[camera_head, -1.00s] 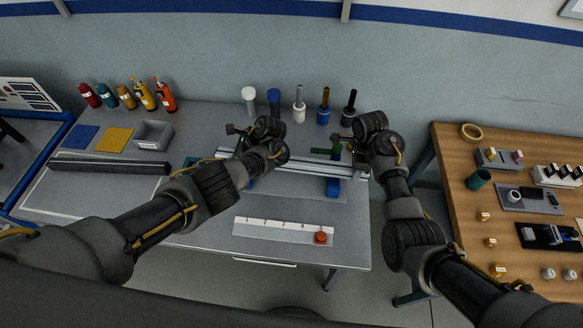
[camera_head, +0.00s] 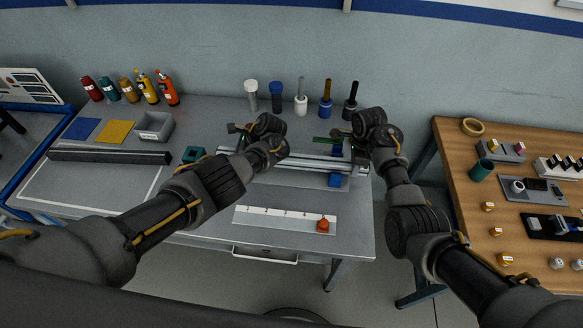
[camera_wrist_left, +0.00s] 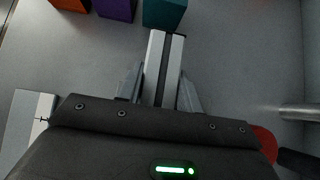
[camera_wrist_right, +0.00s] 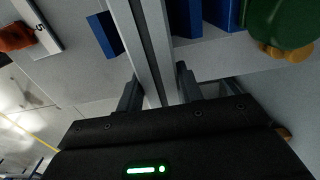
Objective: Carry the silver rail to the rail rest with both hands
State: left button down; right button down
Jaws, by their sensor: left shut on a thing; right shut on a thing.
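The silver rail (camera_head: 310,162) lies across the picture between my two hands, over the right part of the grey table. It shows in the left wrist view (camera_wrist_left: 155,58) and the right wrist view (camera_wrist_right: 128,35). My left gripper (camera_wrist_left: 160,88) is shut on it near its left end. My right gripper (camera_wrist_right: 157,90) is shut on it toward its right end. Blue blocks (camera_head: 335,181) stand close to the rail at the right, and also show in the right wrist view (camera_wrist_right: 103,35). They look like the rail rest. Whether the rail touches them is unclear. My arms hide part of the rail.
A white numbered strip (camera_head: 270,216) with an orange-red knob (camera_head: 323,226) lies in front. A dark bar (camera_head: 110,157) lies at left. A grey bin (camera_head: 154,126), bottles (camera_head: 148,90) and several handled tools (camera_head: 326,103) stand behind. A wooden table (camera_head: 450,160) is at right.

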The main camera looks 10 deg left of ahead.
pick_arm(q)
jog(key=c, duration=1)
grip_release()
pick_arm(e)
jog(key=c, duration=0.9)
grip_release()
jog(key=shift+d+f, duration=0.1)
jog(key=shift+c, duration=0.2)
pick_arm(q)
jog(key=shift+o, duration=0.3)
jog(key=v, duration=1.2)
pick_arm(e)
notch_tip(320, 180, up, 12)
jog(key=shift+r, duration=0.1)
